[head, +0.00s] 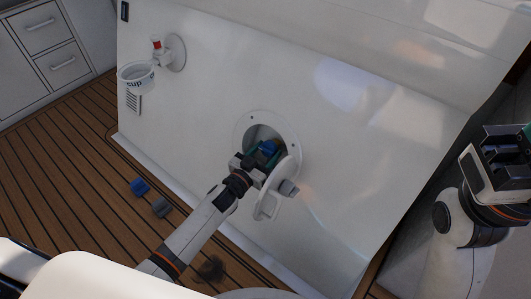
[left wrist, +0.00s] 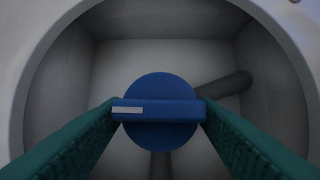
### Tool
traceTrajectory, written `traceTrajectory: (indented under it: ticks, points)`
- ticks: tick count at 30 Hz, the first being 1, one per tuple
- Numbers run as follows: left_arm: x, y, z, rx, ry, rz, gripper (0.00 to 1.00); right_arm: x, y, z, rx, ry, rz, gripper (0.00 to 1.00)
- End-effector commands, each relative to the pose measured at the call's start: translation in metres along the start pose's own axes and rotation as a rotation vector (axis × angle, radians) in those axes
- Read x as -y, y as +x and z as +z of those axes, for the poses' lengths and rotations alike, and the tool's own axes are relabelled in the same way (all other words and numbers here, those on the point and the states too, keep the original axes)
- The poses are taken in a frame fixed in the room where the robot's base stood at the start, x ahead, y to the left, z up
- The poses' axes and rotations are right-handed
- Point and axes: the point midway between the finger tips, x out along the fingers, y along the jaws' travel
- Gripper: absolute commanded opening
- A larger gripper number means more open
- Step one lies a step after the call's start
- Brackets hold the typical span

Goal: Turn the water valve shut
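The water valve has a round blue body with a blue bar handle (left wrist: 160,110), which lies level across the left wrist view with a white mark on its left half. It sits inside the round hatch opening (head: 253,125) in the white wall; in the head view the blue valve (head: 268,148) shows just past my gripper. My left gripper (head: 262,156) reaches into the opening. Its green fingers (left wrist: 160,108) press on both ends of the handle. My right gripper (head: 500,165) is at the right edge, away from the hatch; its finger gap is unclear.
The white hatch lid (head: 268,204) hangs open below right of the opening. A dark pipe (left wrist: 222,87) runs beside the valve. A cup holder (head: 136,76) is on the wall at left. A blue piece (head: 139,187) and a grey piece (head: 161,207) lie on the plank floor.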

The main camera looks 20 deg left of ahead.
Motion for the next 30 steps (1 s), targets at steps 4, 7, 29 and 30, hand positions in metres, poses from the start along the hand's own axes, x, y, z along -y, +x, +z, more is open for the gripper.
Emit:
traceTrajectory:
  ticks: [4, 7, 29, 30]
  points:
    - [0.0, 0.0, 0.0, 0.0, 0.0, 0.0, 0.29, 0.0, 0.0, 0.0, -0.001, 0.0, 0.0, 0.45]
    - [0.0, 0.0, 0.0, 0.0, 0.0, 0.0, 0.24, 0.0, 0.0, 0.0, -0.001, 0.0, 0.0, 0.45]
    - [-0.006, 0.0, 0.004, 0.016, 0.375, -0.16, 0.24, 0.003, -0.012, -0.007, -0.081, 0.01, -0.029, 0.45]
    - [-0.006, 0.0, 0.004, 0.018, 0.41, -0.176, 0.24, 0.004, -0.013, -0.008, -0.089, 0.011, -0.032, 0.45]
